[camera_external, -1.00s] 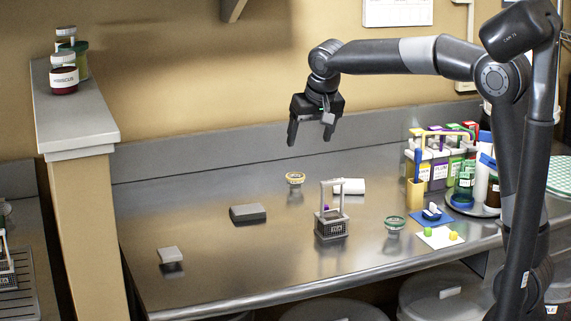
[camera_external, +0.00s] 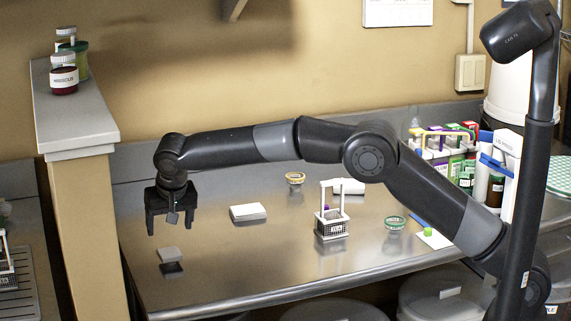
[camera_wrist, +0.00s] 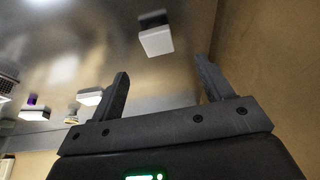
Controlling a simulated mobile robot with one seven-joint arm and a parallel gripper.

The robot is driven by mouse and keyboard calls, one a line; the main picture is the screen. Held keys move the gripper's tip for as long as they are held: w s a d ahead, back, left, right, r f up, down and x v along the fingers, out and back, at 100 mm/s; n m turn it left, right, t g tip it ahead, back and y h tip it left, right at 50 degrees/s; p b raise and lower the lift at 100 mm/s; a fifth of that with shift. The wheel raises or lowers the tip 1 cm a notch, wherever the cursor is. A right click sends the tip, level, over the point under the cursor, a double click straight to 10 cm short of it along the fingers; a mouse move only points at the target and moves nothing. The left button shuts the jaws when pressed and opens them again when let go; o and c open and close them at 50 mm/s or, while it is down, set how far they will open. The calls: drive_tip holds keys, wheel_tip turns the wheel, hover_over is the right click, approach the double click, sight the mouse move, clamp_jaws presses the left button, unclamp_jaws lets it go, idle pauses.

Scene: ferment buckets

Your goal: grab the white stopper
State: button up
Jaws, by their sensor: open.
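A small pale, square-faced block (camera_external: 168,253), which may be the white stopper, sits near the front left of the metal counter, with a dark patch just below it. In the wrist view the white block (camera_wrist: 157,41) lies beyond the fingertips, across the gap between them. My gripper (camera_external: 169,226) points down above and just behind the block in the external view, apart from it. In the wrist view my gripper (camera_wrist: 163,72) has its fingers spread wide with nothing between them.
A larger white-topped block (camera_external: 248,212) lies right of my gripper. A wire basket (camera_external: 331,225) with a tall handle, a small round tub (camera_external: 295,178) and a green-lidded tub (camera_external: 395,222) stand farther right. A post with a ledge (camera_external: 80,120) borders the left.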

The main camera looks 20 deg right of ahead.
sight(165, 256)
drive_tip(key=x, duration=1)
drive_tip(key=shift+w+d+f, duration=0.15)
drive_tip(key=shift+d, duration=0.1)
drive_tip(key=shift+c, duration=0.3)
drive_tip(key=c, duration=1)
